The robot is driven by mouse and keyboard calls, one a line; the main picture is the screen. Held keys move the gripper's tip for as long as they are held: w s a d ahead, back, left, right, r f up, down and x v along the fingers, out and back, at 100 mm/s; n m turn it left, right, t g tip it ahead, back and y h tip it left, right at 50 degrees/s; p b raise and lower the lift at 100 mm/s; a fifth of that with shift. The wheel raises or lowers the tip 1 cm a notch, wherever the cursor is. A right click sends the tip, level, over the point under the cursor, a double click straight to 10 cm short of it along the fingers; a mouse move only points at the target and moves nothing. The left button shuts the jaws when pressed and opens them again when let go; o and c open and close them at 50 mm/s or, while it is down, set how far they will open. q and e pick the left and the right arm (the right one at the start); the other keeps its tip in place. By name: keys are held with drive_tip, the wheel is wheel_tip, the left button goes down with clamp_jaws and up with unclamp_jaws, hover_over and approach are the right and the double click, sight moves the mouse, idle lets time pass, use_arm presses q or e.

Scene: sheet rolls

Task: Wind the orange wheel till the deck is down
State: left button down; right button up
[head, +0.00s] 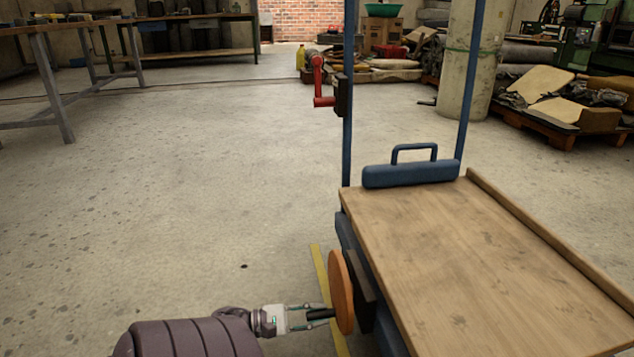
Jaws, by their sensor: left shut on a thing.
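The orange wheel (338,290) is mounted on the near left side of the cart, seen almost edge-on. The wooden deck (490,265) is level-looking and sits between blue posts, with a raised board along its right edge. My left gripper (325,314) reaches in from the bottom left and is shut at the wheel's left face, on what looks like a dark handle (318,315). The fingers largely cover this handle. My right gripper is not in the view.
A red crank (320,85) sits on the left blue post (347,140). A blue bar with a handle (410,172) lies at the deck's far end. A yellow floor strip (322,275) runs beside the cart. The floor on the left is open up to a workbench (60,100).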

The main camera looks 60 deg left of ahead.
use_arm(q)
drive_tip(key=c, duration=1)
unclamp_jaws()
drive_tip(key=shift+w, duration=0.1)
drive_tip(key=v, duration=1.2)
